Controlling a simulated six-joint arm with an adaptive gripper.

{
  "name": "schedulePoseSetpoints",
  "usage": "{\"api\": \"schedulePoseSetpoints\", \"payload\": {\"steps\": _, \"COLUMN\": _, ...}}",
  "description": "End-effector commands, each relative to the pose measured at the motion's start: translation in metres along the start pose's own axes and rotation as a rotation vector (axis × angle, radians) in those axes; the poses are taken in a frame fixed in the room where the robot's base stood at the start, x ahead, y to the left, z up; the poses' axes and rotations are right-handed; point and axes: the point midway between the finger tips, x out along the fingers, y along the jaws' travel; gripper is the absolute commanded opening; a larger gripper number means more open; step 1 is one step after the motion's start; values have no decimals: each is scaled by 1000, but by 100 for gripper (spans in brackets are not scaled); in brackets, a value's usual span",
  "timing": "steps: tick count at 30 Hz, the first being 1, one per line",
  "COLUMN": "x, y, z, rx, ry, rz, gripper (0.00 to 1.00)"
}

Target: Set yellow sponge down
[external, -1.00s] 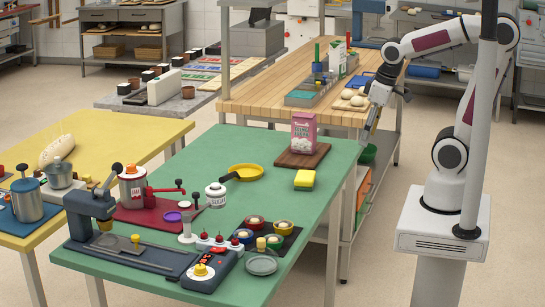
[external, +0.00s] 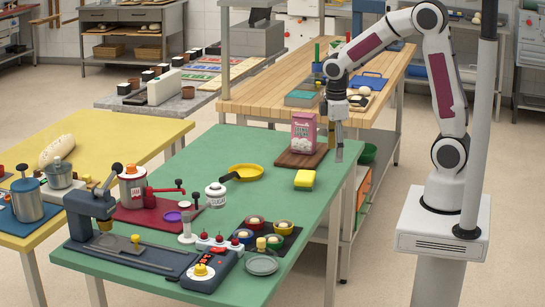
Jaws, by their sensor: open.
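The yellow sponge (external: 304,180), with a green layer at its lower edge, lies on the green table (external: 262,160) near its right edge. My gripper (external: 339,152) points down, up and to the right of the sponge, by the table's far right edge. It is open, with nothing seen between the fingers, and it is apart from the sponge.
A pink box (external: 303,132) stands on a brown board (external: 301,157) just left of my gripper. A yellow pan (external: 244,171) and a white sugar jar (external: 215,194) are to the left. Small coloured bowls (external: 256,223) stand nearer the front. The green table is clear around the sponge's front side.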

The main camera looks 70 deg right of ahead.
Motion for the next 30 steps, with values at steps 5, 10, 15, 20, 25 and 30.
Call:
{"api": "schedulePoseSetpoints", "payload": {"steps": 5, "x": 24, "y": 19, "z": -16, "rx": -163, "ry": -34, "rz": -10, "gripper": 62}}
{"api": "schedulePoseSetpoints", "payload": {"steps": 10, "x": 47, "y": 37, "z": -32, "rx": -357, "ry": -56, "rz": -16, "gripper": 62}}
{"api": "schedulePoseSetpoints", "payload": {"steps": 15, "x": 64, "y": 54, "z": -47, "rx": -561, "ry": -68, "rz": -14, "gripper": 62}}
{"api": "schedulePoseSetpoints", "payload": {"steps": 20, "x": 70, "y": 68, "z": -61, "rx": -754, "ry": -67, "rz": 0, "gripper": 62}}
{"api": "schedulePoseSetpoints", "payload": {"steps": 25, "x": 63, "y": 82, "z": -75, "rx": -956, "ry": -58, "rz": 37, "gripper": 62}}
{"api": "schedulePoseSetpoints", "payload": {"steps": 30, "x": 60, "y": 87, "z": -79, "rx": -1124, "ry": -60, "rz": 51, "gripper": 62}}
